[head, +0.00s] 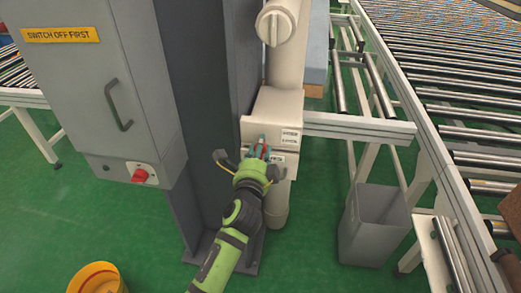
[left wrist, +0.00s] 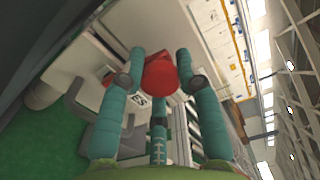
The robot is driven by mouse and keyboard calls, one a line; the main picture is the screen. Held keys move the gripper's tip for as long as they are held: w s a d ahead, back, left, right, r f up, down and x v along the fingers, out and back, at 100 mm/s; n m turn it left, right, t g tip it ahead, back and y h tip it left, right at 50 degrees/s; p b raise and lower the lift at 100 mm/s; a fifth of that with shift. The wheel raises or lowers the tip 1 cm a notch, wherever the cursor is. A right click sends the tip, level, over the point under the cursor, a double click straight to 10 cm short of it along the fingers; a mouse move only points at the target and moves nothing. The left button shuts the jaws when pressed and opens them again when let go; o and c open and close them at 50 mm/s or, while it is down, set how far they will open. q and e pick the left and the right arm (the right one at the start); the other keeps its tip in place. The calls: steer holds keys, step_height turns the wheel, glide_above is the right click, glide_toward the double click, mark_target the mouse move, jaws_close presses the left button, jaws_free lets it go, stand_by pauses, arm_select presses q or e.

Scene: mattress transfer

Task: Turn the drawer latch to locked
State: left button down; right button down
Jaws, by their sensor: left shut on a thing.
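The red latch knob (left wrist: 160,74) shows in the left wrist view between the teal fingers of my left gripper (head: 260,151). In the head view the fingers mostly hide it, and only a little red shows. My left gripper is shut on this latch, at the front of a pale drawer box (head: 272,106) beside a dark column. I cannot tell which way the latch is turned. My right gripper is not in view.
A grey cabinet (head: 105,125) with a handle, a separate red switch (head: 140,176) and a yellow sign stands at left. A grey bin (head: 375,225) and roller conveyors (head: 455,80) are at right. A yellow bucket (head: 97,278) sits at bottom left. Green floor is open between.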

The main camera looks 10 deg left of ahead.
arm_select(q)
steer(key=shift+d+f+n, duration=0.15)
steer(key=shift+f+n, duration=0.05)
steer(key=shift+n, duration=0.5)
steer(key=c, duration=0.9)
jaws_free()
steer(key=shift+d+r, duration=0.1)
steer(key=s, duration=1.2)
